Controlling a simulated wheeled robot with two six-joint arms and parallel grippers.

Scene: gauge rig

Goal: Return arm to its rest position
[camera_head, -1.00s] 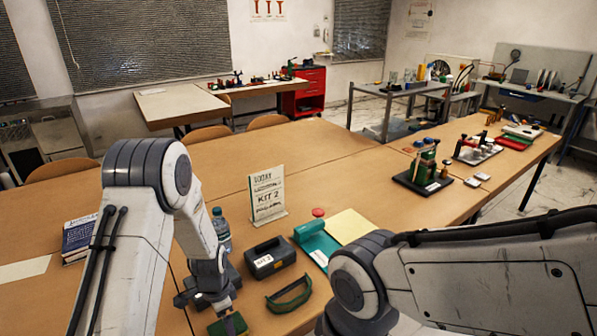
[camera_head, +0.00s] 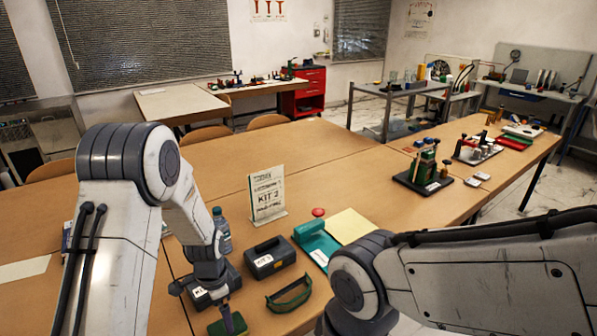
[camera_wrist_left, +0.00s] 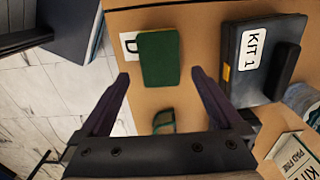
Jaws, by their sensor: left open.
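My left arm (camera_head: 125,165) comes in from the left, bent at the elbow, with its forearm hanging down to the table's near part. My left gripper (camera_wrist_left: 160,75) is open and empty, its two dark purple fingers spread apart. In the left wrist view a green block (camera_wrist_left: 158,55) shows beyond and between the fingertips, apart from both. In the head view the green block (camera_head: 216,328) is low in the picture, close under a purple finger. My right arm (camera_head: 480,275) crosses the lower right; its gripper is out of view.
A black KIT 1 case (camera_wrist_left: 240,75) lies beside the left gripper. Another labelled case (camera_head: 270,257), a green loop-shaped item (camera_head: 288,294), a bottle (camera_head: 222,230) and a KIT sign (camera_head: 267,193) stand nearby. The table's middle (camera_head: 320,150) is clear.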

